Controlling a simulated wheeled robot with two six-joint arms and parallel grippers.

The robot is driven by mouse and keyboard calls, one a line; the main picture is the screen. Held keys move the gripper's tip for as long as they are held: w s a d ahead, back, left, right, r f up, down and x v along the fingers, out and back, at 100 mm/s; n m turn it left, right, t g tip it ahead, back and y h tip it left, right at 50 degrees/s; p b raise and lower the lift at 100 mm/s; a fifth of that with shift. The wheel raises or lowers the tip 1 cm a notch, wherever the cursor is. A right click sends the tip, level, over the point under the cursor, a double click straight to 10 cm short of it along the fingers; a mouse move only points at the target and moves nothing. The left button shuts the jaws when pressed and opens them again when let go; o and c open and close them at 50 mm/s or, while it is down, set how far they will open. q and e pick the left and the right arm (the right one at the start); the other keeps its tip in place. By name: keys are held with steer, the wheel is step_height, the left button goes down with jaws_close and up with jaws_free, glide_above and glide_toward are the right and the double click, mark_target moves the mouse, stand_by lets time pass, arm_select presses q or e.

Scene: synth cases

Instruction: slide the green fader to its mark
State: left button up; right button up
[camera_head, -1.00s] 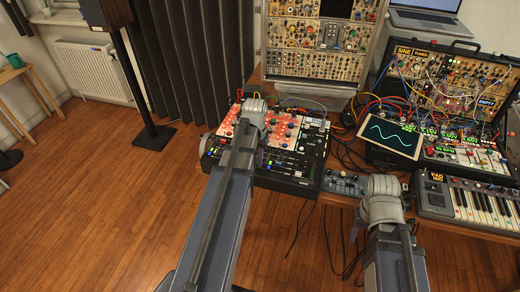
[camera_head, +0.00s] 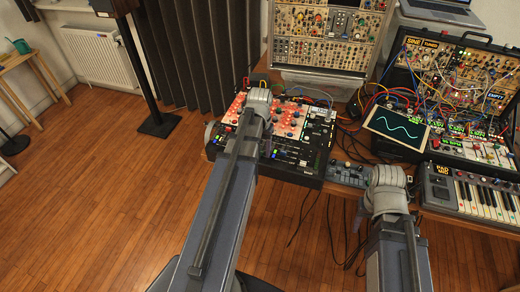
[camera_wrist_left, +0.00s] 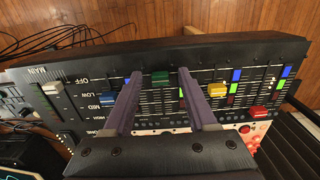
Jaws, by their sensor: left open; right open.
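The green fader (camera_wrist_left: 160,77) is a small dark green cap on the black mixer (camera_wrist_left: 240,50), near the far end of its slot. My left gripper (camera_wrist_left: 159,73) is open, with its two purple fingers on either side of the green cap; gaps show between them, and contact cannot be told. In the head view, the mixer (camera_head: 285,172) is partly covered by my left arm, which hides the left gripper. My right gripper (camera_head: 385,178) is at the desk's front edge, right of the mixer; its fingertips are hard to make out. I cannot tell which mark belongs to green.
In the wrist view a blue fader (camera_wrist_left: 108,98) is left of my fingers, a yellow fader (camera_wrist_left: 217,90) and a red fader (camera_wrist_left: 259,112) right. A small box (camera_head: 347,174), a screen with a wave (camera_head: 396,126) and a keyboard (camera_head: 470,192) stand right of the mixer.

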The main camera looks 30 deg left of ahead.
arm_select(q)
step_height(320, 180, up, 8)
steer(key=p, duration=0.7)
steer(key=shift+f, duration=0.15)
steer(key=s+d+m, duration=0.3)
steer(key=s+d, duration=0.1)
steer(key=d, duration=1)
steer(key=s+d+m+y, duration=0.1)
steer(key=s+d+m, duration=0.2)
steer(key=d, duration=1.1)
steer(key=shift+s+d, duration=0.35)
steer(key=shift+s, duration=0.8)
